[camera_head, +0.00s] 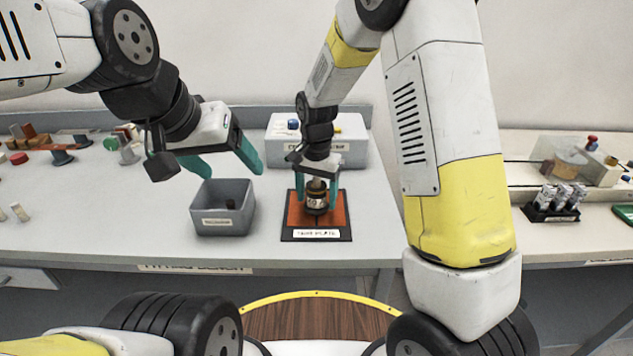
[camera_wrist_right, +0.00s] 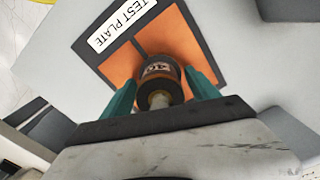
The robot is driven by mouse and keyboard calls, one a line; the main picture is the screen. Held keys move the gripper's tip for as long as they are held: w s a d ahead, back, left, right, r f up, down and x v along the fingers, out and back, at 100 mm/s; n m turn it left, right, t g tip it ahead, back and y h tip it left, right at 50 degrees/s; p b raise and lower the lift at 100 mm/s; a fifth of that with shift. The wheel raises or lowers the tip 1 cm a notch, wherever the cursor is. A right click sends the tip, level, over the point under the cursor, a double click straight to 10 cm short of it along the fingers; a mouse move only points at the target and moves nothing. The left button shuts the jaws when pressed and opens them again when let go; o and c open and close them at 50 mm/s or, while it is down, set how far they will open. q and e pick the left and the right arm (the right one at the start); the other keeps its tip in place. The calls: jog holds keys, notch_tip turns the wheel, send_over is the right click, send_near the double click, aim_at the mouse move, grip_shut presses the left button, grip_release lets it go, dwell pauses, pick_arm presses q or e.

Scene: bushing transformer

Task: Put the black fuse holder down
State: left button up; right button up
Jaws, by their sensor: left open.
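A black cylinder (camera_head: 317,198) with a brown band, a pale label and a light stud on top stands upright on the orange test plate (camera_head: 336,212). My right gripper (camera_head: 317,192) points down with its teal fingers on either side of it. In the right wrist view the fingers lie close against the cylinder (camera_wrist_right: 160,76). A small dark piece (camera_head: 231,203) lies inside the grey bin (camera_head: 222,223). I cannot tell for sure which of the two is the fuse holder. My left gripper (camera_head: 228,168) is open and empty above the bin.
A light grey box (camera_head: 350,148) with a blue knob stands behind the plate. Several small parts (camera_head: 60,150) are at the left of the bench. A black rack (camera_head: 553,208) stands on the right bench. The bench between the left parts and the bin is clear.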

notch_tip(320, 180, up, 12)
jog(key=shift+r, duration=0.1)
jog(key=s+d+r+n+t, duration=0.1)
jog(key=s+d+r+t, duration=0.1)
jog(key=s, duration=0.5)
jog(key=s+d+r+n+t+y, duration=0.1)
jog(key=s+d+r+n+t, duration=0.1)
jog(key=s+d+r, duration=0.3)
jog(key=s+d+r+n+t+y, duration=0.1)
jog(key=s+d+r+n+t, duration=0.1)
jog(key=s+d, duration=0.5)
jog(key=shift+s+r, duration=0.75)
jog(key=shift+s, duration=0.1)
jog(key=shift+d, duration=0.1)
dwell(0.6)
